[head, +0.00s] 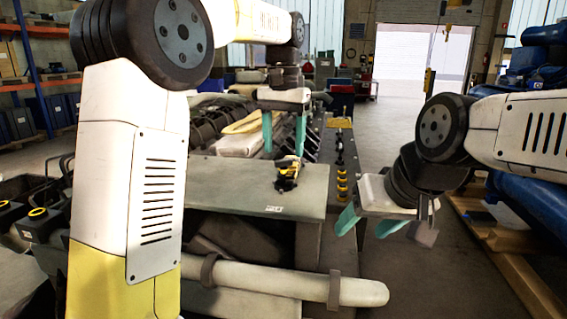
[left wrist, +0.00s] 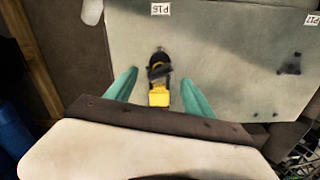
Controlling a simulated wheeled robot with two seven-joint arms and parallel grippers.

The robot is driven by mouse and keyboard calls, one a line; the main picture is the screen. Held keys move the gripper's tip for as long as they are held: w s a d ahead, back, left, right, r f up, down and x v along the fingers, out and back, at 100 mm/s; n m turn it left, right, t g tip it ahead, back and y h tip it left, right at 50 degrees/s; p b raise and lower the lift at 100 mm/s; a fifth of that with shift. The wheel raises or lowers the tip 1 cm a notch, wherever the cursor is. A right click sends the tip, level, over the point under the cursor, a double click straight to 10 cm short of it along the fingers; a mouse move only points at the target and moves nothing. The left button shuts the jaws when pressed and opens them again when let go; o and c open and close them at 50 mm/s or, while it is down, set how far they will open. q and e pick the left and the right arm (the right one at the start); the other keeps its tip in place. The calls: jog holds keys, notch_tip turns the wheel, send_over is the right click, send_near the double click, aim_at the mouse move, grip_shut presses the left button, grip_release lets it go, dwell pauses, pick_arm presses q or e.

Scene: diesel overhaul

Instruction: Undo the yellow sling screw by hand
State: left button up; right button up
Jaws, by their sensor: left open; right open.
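The yellow sling screw (head: 287,174), yellow and black, sits on the grey flat top of the cover (head: 235,182) in the middle of the head view. My left gripper (head: 284,134) is open and empty, fingers pointing down, just above and behind the screw in that picture. In the left wrist view the yellow sling screw (left wrist: 159,95) lies between the two teal fingers of my left gripper (left wrist: 160,76), with a gap on each side; I see no contact. My right gripper (head: 367,222) is open and empty to the right of the cover.
A row of yellow-and-black pieces (head: 342,184) runs along the dark bench right of the cover. A pale pipe (head: 290,282) crosses below it.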

aim_at(283, 160)
pick_arm(q)
jog(key=m, duration=0.8)
jog(key=shift+m, duration=0.5)
jog(key=shift+f, duration=2.5)
grip_shut()
jog(key=n, duration=0.3)
jog(key=shift+n, duration=0.4)
grip_release()
